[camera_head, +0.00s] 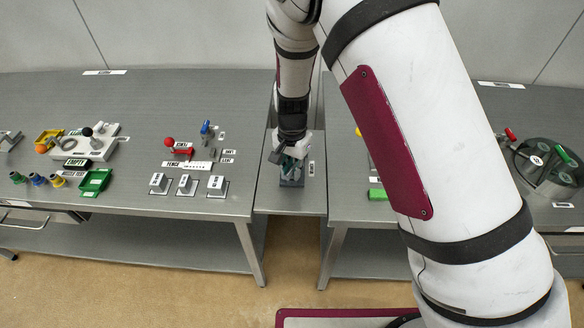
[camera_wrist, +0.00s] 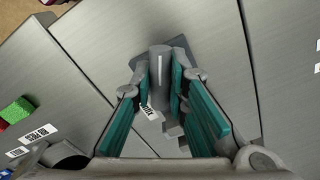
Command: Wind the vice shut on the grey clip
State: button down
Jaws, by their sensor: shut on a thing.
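The vice (camera_head: 291,182) stands on the narrow middle table, a small dark grey block mostly covered by my gripper (camera_head: 292,155) from above. In the wrist view, a grey round knob (camera_wrist: 159,62) with a white line on it rises by the vice's dark base plate (camera_wrist: 182,46). My gripper (camera_wrist: 158,88) points down with its teal-padded fingers on both sides of the knob, shut on it. Grey stepped pieces (camera_wrist: 172,130) show lower down between the fingers. I cannot pick out the grey clip for sure; the fingers hide part of the vice.
To the left, a table holds white labelled blocks (camera_head: 187,184), a red-knobbed lever (camera_head: 170,143), a blue piece (camera_head: 205,129) and a green tray (camera_head: 96,182). To the right, a green block (camera_head: 377,194) lies close to my arm. A round dark fixture (camera_head: 548,165) stands far right.

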dwell(0.3)
jog(key=shift+m+p, duration=0.4)
jog(key=shift+m, duration=1)
jog(key=shift+m+p, duration=0.4)
jog(key=shift+m, duration=0.8)
jog(key=c, duration=1.5)
grip_release()
jog(key=shift+r, duration=0.1)
jog(key=shift+r+p, duration=1.1)
jog(key=shift+r, duration=1.8)
